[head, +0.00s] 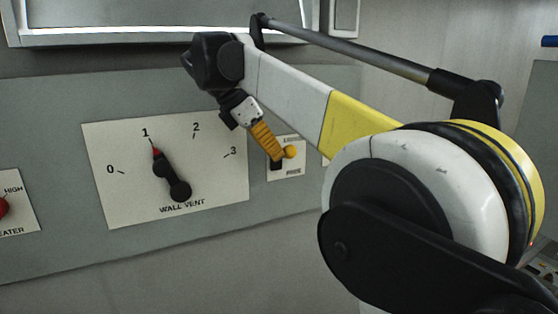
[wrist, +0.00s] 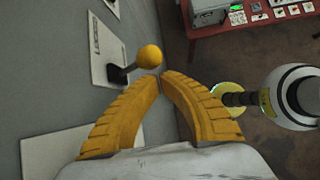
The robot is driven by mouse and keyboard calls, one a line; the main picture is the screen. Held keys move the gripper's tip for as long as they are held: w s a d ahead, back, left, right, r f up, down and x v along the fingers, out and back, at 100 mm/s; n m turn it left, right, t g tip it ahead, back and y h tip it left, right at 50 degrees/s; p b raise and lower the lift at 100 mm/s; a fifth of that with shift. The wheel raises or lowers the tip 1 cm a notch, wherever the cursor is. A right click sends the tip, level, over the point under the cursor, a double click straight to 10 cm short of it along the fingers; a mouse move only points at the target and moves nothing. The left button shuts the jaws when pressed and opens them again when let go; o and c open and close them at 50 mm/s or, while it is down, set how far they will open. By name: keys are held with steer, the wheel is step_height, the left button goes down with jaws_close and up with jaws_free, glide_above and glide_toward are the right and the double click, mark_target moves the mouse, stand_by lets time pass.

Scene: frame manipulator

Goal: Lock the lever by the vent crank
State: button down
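The lever (head: 290,152) has a yellow ball knob and stands on a small white plate (head: 293,171) right of the vent crank. The plate's upper label is partly covered; the lower one is too small to read surely. In the wrist view the knob (wrist: 150,57) sits on a dark stem from the wall. My gripper (head: 276,158) has yellow-orange fingers at the plate; its tips (wrist: 160,77) meet just short of the knob, with nothing between them. I cannot tell if they touch it. The black vent crank (head: 167,172) has its red tip near 1.
The white WALL VENT plate (head: 110,200) is marked 0 to 3. A red heater knob (head: 3,207) is at the far left. A ledge (head: 150,38) runs above the panel. The wrist view shows a red table (wrist: 255,35) with equipment beyond open floor.

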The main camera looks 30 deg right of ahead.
steer(key=v, duration=0.9)
steer(key=shift+a, duration=0.2)
steer(key=s+a+f+m+t+y+b, duration=0.2)
steer(key=s+f+m+b, duration=0.3)
steer(key=f+b, duration=0.8)
steer(key=s+a+f+m+t+y+b, duration=0.1)
steer(key=s+f+m+b, duration=0.5)
steer(key=f, duration=2.8)
steer(key=s+a+f+m+t+y+b, duration=0.2)
steer(key=s+f+m+b, duration=0.4)
steer(key=s+f+b, duration=0.5)
step_height(320, 180, down, 13)
steer(key=t+y+b, duration=0.1)
steer(key=y+b, duration=0.1)
steer(key=b, duration=0.6)
steer(key=shift+a+t+b, duration=0.3)
steer(key=shift+a+b, duration=0.05)
steer(key=shift+b, duration=0.05)
steer(key=shift+s+f, duration=0.15)
